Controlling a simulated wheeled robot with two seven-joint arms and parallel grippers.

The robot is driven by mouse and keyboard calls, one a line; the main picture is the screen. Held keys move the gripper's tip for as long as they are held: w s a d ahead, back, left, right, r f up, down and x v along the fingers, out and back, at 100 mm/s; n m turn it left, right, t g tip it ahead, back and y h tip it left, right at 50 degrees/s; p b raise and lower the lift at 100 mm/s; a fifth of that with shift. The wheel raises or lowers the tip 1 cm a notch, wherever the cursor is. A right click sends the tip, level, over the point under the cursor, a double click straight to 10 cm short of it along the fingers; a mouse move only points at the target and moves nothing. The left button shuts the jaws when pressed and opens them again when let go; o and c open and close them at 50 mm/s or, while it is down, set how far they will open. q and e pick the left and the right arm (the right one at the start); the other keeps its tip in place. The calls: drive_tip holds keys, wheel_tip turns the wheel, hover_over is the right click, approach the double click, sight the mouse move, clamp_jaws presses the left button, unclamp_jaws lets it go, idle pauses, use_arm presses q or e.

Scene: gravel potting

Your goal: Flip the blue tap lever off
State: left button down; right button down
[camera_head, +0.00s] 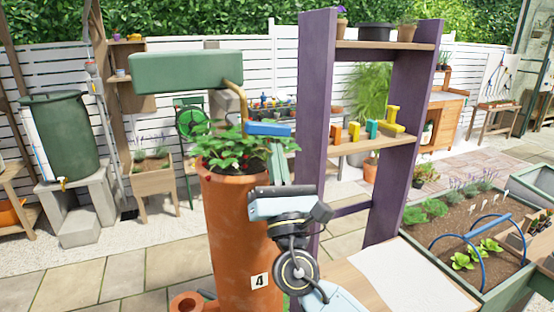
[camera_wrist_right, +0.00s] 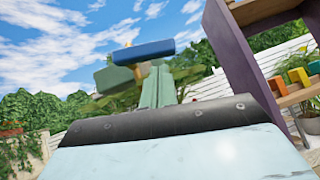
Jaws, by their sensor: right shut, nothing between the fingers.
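The blue tap lever (camera_head: 270,129) lies roughly level above the strawberry planter, to the right of a brass pipe (camera_head: 238,95) that comes down from a long green tank (camera_head: 186,72). In the right wrist view the blue lever (camera_wrist_right: 143,52) shows just above the fingertips, with a bit of brass tap below it. My right gripper (camera_head: 276,156) points up, shut and empty, its pale green fingers just below the lever. They also show in the wrist view (camera_wrist_right: 158,78). I cannot tell whether they touch the lever. My left gripper is not in view.
A tall terracotta planter (camera_head: 232,245) with strawberry plants stands left of my right gripper. A purple-sided shelf (camera_head: 314,110) stands close on the right, with coloured pieces on its middle board. A raised bed (camera_head: 480,215) is further right. Paving on the left is open.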

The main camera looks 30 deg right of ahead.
drive_tip(key=w+f+b+v, duration=0.1)
drive_tip(key=b+v, duration=0.5)
drive_tip(key=v, duration=0.6)
drive_tip(key=shift+w+a+f+b, duration=0.15)
drive_tip(key=shift+w+f+b, duration=0.05)
drive_tip(key=shift+f+b, duration=0.15)
